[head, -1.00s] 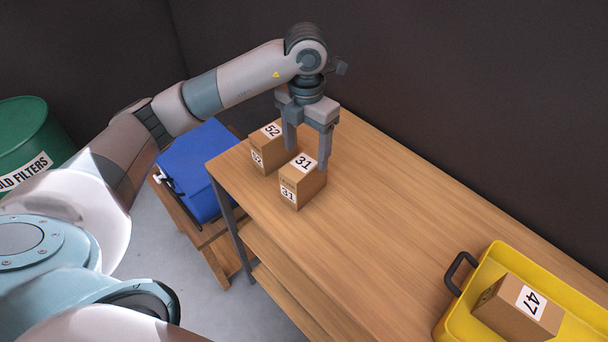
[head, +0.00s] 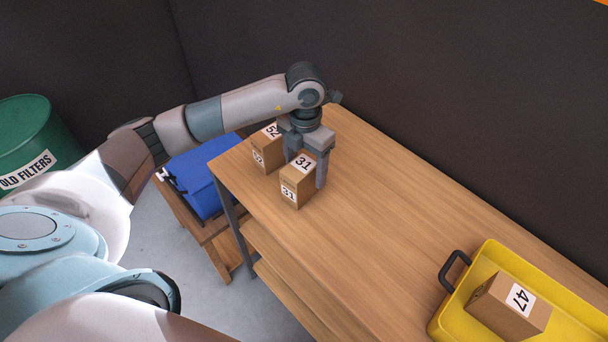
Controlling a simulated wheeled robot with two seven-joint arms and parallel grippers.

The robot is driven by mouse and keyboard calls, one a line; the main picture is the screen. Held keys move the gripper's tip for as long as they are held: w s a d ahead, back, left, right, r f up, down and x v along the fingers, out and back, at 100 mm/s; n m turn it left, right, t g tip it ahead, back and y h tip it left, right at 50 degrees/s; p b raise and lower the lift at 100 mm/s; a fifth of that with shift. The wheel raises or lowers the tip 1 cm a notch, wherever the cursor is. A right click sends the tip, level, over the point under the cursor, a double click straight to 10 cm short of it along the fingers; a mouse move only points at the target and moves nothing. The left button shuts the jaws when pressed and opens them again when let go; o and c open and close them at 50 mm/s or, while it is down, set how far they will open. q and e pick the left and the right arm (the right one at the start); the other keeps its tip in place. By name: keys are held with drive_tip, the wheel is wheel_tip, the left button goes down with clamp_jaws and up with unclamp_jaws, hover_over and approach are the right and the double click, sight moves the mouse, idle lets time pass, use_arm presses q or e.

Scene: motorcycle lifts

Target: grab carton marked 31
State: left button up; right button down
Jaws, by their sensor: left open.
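The carton marked 31 (head: 299,186) stands upright on the wooden table, with its number on the top and on the side facing me. My left gripper (head: 306,172) is open and points down over this carton. One finger is at its far left side and the other at its right side; I cannot tell whether they touch it. My right gripper is not in view.
A carton marked 52 (head: 262,155) stands close behind, to the left. A yellow tray (head: 447,312) holding a carton marked 47 (head: 500,309) sits at the right. The wooden table (head: 390,210) is clear between. A blue case (head: 200,180) and green drum (head: 35,130) are at left.

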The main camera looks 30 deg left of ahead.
use_arm(q)
drive_tip(key=shift+f+p, duration=0.3)
drive_tip(key=shift+p, duration=0.05)
wheel_tip(320, 180, down, 2)
drive_tip(key=shift+s+a+f+p, duration=0.1)
drive_tip(key=shift+a+p, duration=0.05)
drive_tip(key=shift+p, duration=0.4)
drive_tip(key=shift+f, duration=0.5)
drive_tip(key=c, duration=1.3)
